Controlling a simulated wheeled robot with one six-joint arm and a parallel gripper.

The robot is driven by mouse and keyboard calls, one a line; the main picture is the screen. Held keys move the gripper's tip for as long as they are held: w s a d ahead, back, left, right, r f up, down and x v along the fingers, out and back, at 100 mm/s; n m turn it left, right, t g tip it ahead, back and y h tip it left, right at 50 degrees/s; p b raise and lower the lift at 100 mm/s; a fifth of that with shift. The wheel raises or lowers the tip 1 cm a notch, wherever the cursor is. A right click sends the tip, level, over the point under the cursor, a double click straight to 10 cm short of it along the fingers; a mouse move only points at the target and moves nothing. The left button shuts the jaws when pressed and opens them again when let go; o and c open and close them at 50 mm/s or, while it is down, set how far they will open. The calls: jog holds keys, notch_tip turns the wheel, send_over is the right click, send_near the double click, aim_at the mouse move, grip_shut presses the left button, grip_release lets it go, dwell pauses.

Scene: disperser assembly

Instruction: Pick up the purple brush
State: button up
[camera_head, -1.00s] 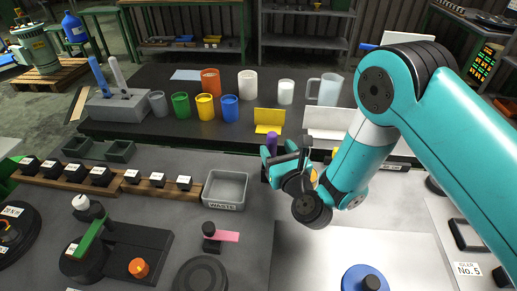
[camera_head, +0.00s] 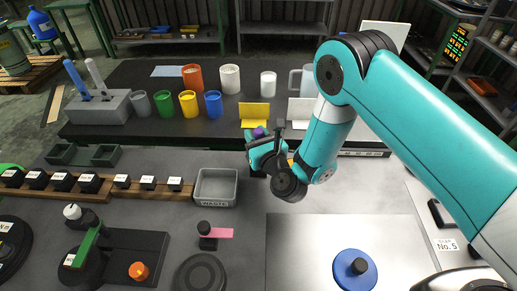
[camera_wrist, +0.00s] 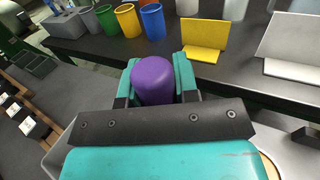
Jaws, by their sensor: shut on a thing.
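The purple brush (camera_wrist: 153,80) sits upright between the teal fingers of my gripper (camera_wrist: 154,88) in the wrist view. Only its rounded purple upper part shows there; its lower part is hidden by the gripper body. My gripper is shut on it, with a finger on each side. In the head view only a small purple top of the brush (camera_head: 258,132) shows above the fingers of my gripper (camera_head: 260,142), in front of the yellow stand. I cannot tell how high its lower end is.
A yellow stand (camera_head: 254,116) and several coloured cups, such as the blue cup (camera_head: 213,105), stand on the black table behind. The grey WASTE tray (camera_head: 215,187) is left of my gripper. A blue round lid (camera_head: 354,270) lies at front right.

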jog(key=shift+r, duration=0.1)
jog(key=shift+r, duration=0.55)
notch_tip(320, 180, up, 19)
jog(key=p, duration=1.1)
jog(key=shift+p, duration=0.3)
jog(key=shift+f, duration=0.2)
notch_tip(320, 180, down, 10)
jog(key=b, duration=1)
